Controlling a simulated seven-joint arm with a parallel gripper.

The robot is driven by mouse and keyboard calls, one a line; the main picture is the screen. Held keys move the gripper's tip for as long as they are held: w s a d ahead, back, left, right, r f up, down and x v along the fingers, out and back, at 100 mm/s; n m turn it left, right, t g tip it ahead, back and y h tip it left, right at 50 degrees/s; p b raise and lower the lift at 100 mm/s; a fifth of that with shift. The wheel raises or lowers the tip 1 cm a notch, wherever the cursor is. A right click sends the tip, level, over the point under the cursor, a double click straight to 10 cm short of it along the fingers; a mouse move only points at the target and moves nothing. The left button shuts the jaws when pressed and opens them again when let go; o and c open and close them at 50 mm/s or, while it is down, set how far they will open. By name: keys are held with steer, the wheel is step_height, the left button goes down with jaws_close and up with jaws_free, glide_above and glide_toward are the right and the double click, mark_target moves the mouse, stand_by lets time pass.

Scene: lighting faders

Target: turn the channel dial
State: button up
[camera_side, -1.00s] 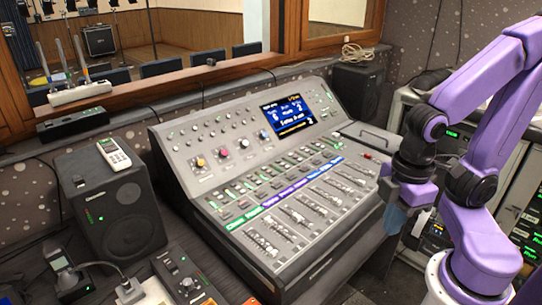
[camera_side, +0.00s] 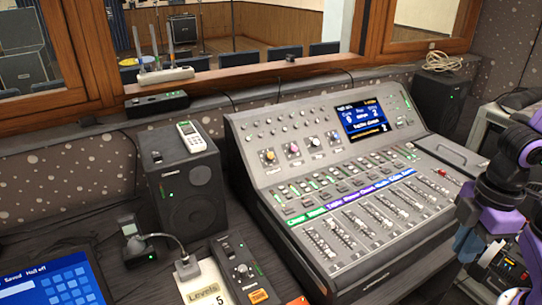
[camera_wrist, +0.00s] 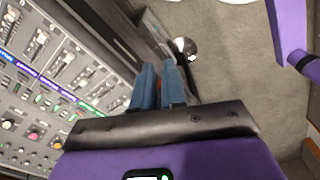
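The mixing console (camera_side: 285,225) has a row of dials, among them an orange-marked one (camera_side: 268,156) and a pink-marked one (camera_side: 293,148). In the wrist view the pink dial (camera_wrist: 34,135) and the orange dial (camera_wrist: 57,144) lie at the lower left. A small black box (camera_side: 243,270) left of the console also carries a knob. I cannot tell which is the channel dial. My gripper (camera_side: 464,244) hangs at the console's right front side, clear of all dials. Its blue fingers (camera_wrist: 160,75) are close together with nothing visible between them.
A black speaker (camera_side: 190,200) with a white remote (camera_side: 191,136) on top stands left of the console. Faders (camera_side: 350,230) cover the console's front. A shiny ball-shaped thing (camera_wrist: 187,46) shows beyond my fingers.

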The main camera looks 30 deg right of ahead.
steer(key=o, duration=0.5)
steer(key=shift+w+a, duration=0.15)
steer(key=shift+w, duration=0.05)
steer(key=shift+o, duration=0.6)
steer(key=w+a+t, duration=0.2)
steer(key=w+a, duration=0.5)
steer(key=w, duration=0.7)
steer(key=shift+a+r+y, duration=0.2)
steer(key=shift+r+y, duration=0.2)
steer(key=shift+r, duration=0.05)
steer(key=t+h, duration=0.1)
steer(key=t, duration=0.6)
glide_above(271, 155)
steer(key=s, duration=1.3)
steer(key=x, duration=1.6)
steer(key=shift+w+d+f, duration=0.1)
steer(key=shift+w+f, duration=0.2)
jaws_close()
